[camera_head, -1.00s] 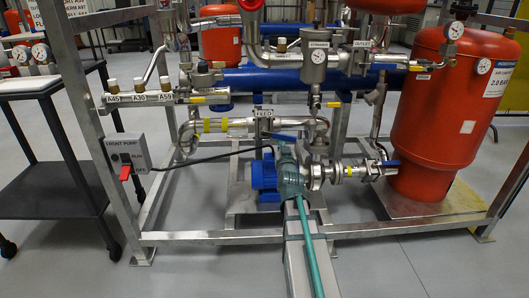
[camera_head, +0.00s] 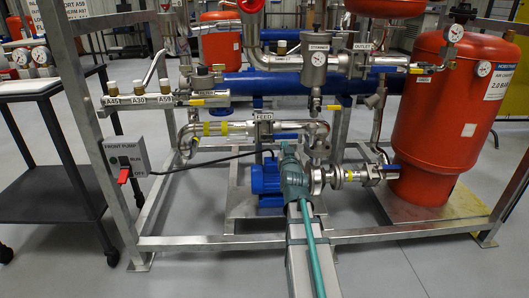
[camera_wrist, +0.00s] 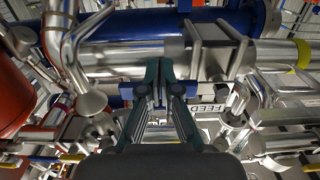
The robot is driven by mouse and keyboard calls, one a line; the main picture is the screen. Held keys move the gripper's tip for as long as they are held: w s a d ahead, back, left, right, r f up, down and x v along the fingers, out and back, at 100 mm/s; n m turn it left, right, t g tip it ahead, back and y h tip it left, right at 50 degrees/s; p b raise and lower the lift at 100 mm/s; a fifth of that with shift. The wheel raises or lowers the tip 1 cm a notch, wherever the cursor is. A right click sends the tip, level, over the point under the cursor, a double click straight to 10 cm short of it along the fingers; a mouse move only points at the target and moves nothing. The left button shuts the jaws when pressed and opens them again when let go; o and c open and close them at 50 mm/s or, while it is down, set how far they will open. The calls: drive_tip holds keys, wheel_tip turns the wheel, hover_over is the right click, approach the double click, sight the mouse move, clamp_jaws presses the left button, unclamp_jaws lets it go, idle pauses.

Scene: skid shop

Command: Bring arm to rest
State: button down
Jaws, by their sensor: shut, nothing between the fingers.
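My gripper (camera_wrist: 160,88) shows in the wrist view as two dark green fingers. Their tips are together, with nothing held between them. Pipework lies beyond the fingertips, with a large blue vessel (camera_wrist: 120,38) above them and the FEED label (camera_wrist: 207,108) just to their right. In the head view a long grey and teal form (camera_head: 302,245), apparently my arm, reaches from the bottom edge up to the teal part beside the blue motor (camera_head: 265,178). The fingers cannot be made out there, and I cannot tell whether they touch any pipe.
A metal skid frame (camera_head: 200,242) surrounds the pipes. A red tank (camera_head: 432,110) stands at right. The front pump switch box (camera_head: 125,155) is on the left post, and a dark cart (camera_head: 50,190) stands farther left. The grey floor (camera_head: 420,270) in front is clear.

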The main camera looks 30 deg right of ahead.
drive_tip(key=shift+s+a+f+b, duration=0.25)
drive_tip(key=shift+s+f+b, duration=0.5)
drive_tip(key=shift+s, duration=0.1)
